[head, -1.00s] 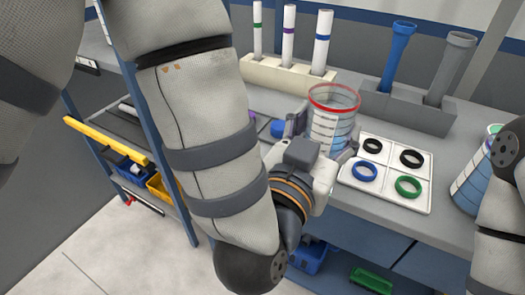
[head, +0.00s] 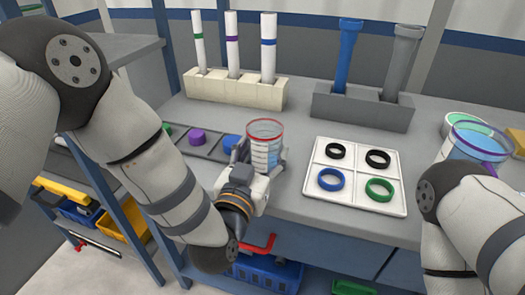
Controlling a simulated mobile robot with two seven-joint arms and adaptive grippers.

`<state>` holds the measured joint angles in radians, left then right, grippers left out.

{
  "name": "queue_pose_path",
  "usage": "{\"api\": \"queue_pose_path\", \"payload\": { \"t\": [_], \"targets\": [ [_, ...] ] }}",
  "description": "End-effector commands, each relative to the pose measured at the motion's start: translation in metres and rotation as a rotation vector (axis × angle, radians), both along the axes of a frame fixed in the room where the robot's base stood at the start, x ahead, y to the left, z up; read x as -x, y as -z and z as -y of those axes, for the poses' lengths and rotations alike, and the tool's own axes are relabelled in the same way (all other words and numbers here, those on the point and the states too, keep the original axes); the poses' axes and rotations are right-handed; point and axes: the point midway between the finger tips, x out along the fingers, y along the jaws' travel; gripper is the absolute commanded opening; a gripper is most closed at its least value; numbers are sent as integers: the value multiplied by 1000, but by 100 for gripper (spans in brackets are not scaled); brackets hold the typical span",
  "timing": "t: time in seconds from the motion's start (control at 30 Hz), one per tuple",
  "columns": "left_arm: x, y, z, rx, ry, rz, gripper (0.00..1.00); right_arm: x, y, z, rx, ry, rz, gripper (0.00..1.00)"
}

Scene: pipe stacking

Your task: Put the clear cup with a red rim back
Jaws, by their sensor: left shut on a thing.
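A white tray (head: 404,205) with black, blue and green rings lies right of the cup. Purple-rimmed (head: 478,139) and green-rimmed (head: 466,120) cups stand at right. A dark strip (head: 203,144) holds coloured caps.

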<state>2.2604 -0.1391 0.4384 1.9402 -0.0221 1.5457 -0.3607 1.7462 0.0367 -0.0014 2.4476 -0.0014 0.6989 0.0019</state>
Motion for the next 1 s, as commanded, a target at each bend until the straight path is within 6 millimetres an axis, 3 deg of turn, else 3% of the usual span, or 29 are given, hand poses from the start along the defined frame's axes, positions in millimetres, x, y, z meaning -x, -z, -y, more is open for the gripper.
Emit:
{"api": "queue_pose_path", "payload": {
  "t": [0.17, 0.6, 0.63, 0.7, 1.0],
  "targets": [
    [0, -5, 0, 1, -1, 7, 13, -1, -1, 0, 0, 0, 5, 40],
    [-1, 8, 0, 0, -1, 7, 13, 1, 2, 0, -1, -1, -5, 40],
    [0, 7, 0, 0, -1, 6, 64, 1, 2, 0, 0, -1, -4, 40],
    [0, 7, 0, 0, -1, 7, 77, 1, 2, 0, 0, -1, -4, 40],
    [0, 6, 0, 1, -1, 7, 77, 1, 1, 0, 0, -1, -4, 40]
  ]
}}
